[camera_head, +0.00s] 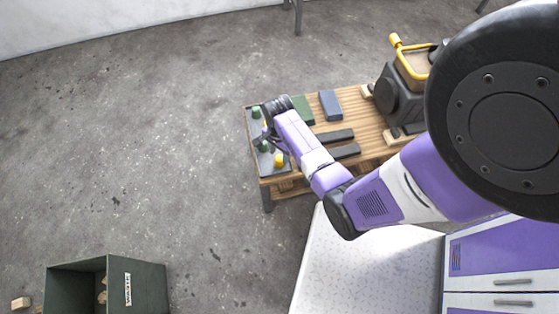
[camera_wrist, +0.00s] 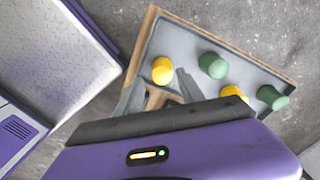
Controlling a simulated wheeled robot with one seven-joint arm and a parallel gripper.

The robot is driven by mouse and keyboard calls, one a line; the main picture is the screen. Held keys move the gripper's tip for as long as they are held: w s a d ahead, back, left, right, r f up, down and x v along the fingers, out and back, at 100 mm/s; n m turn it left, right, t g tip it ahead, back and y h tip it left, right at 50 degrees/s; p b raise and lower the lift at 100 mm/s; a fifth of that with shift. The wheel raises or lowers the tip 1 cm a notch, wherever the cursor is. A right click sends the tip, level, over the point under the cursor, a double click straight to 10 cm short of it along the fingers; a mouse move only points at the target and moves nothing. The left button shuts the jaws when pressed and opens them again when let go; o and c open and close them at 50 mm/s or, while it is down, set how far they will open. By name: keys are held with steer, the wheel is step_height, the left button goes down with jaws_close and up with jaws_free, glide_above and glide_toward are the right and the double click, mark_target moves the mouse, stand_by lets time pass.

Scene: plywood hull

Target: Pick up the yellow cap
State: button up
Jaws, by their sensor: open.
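Two yellow caps stand on a grey tray (camera_wrist: 185,38). One yellow cap (camera_wrist: 162,70) is near the tray's left side in the wrist view, just beyond my fingertips. The other yellow cap (camera_wrist: 233,92) is farther right and partly hidden by my gripper body. In the head view, one yellow cap (camera_head: 279,160) shows at the table's near end, beside my gripper (camera_head: 266,138). In the wrist view my gripper (camera_wrist: 160,88) is open, with its two fingers apart and no cap held between them.
Two green caps (camera_wrist: 213,65) (camera_wrist: 272,97) share the tray. The wooden table (camera_head: 375,125) also bears dark and green blocks and a machine with a yellow handle (camera_head: 412,62). A dark green bin (camera_head: 140,285) stands on the floor at lower left. A white-topped cabinet (camera_head: 345,265) is close by.

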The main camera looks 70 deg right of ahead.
mark_target(280, 158)
steer(key=f, duration=0.2)
steer(key=f+b, duration=0.1)
steer(key=f, duration=0.2)
steer(key=shift+d+f, duration=0.3)
steer(key=shift+f, duration=0.1)
steer(key=shift+c, duration=0.5)
jaws_close()
steer(key=shift+r, duration=0.1)
step_height(280, 158, up, 20)
steer(key=p, duration=0.4)
